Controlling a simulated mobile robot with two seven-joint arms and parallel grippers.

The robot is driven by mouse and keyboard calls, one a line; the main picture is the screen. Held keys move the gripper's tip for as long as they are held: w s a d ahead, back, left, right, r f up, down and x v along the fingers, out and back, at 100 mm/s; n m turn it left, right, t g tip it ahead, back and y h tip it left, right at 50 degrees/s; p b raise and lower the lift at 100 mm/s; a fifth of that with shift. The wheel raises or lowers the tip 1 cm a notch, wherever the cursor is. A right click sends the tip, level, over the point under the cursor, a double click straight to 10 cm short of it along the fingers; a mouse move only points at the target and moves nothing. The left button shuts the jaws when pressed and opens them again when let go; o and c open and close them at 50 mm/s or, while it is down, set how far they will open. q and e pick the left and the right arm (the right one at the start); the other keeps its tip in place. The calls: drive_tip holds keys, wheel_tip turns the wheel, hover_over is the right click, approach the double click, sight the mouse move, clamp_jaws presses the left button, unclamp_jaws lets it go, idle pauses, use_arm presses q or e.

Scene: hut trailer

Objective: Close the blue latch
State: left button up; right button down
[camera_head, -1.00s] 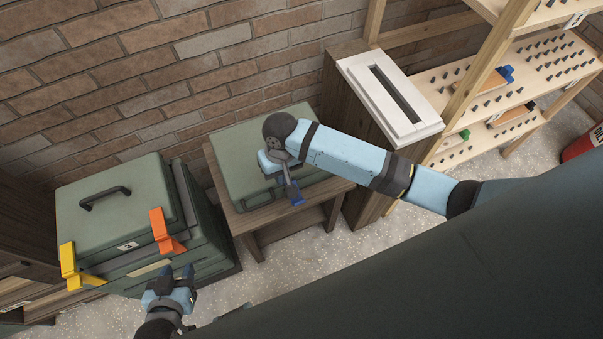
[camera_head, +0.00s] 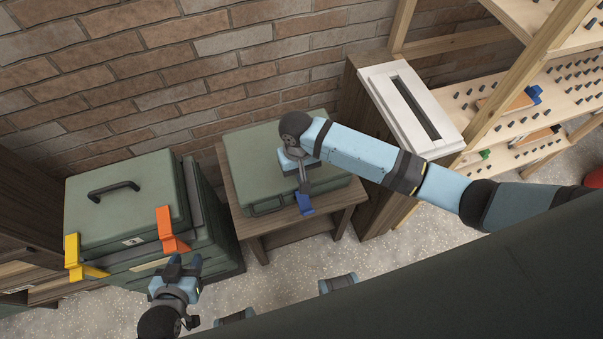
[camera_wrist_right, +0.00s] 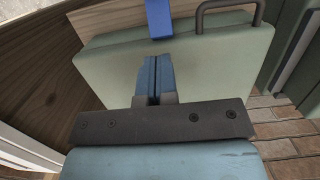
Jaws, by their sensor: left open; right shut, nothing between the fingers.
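The blue latch (camera_head: 305,203) is at the front edge of the green case (camera_head: 250,160) on the small wooden table. It also shows at the top of the right wrist view (camera_wrist_right: 159,18), over the case's edge beside its handle. My right gripper (camera_wrist_right: 158,68) is shut and empty, its blue-grey fingers together over the case lid and pointing toward the latch. A small gap shows between fingertips and latch in that view. In the head view my right wrist hides part of the lid. My left gripper (camera_head: 184,264) is open and empty, low in front of the left case.
A larger green case (camera_head: 125,215) with orange (camera_head: 168,232) and yellow (camera_head: 75,258) latches stands left. A white slotted box top (camera_head: 410,105) and wooden pegboard shelves (camera_head: 500,120) stand right. A brick wall is close behind. Speckled floor is free in front of the table.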

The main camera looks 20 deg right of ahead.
approach(306, 210)
drive_tip(key=w+f, duration=0.2)
drive_tip(key=shift+w+f, duration=0.25)
drive_tip(key=shift+f, duration=0.05)
drive_tip(key=s+f, duration=0.2)
drive_tip(key=shift+s+d, duration=0.1)
drive_tip(key=shift+s, duration=0.2)
drive_tip(key=shift+s+f, duration=0.35)
drive_tip(key=shift+s, duration=0.1)
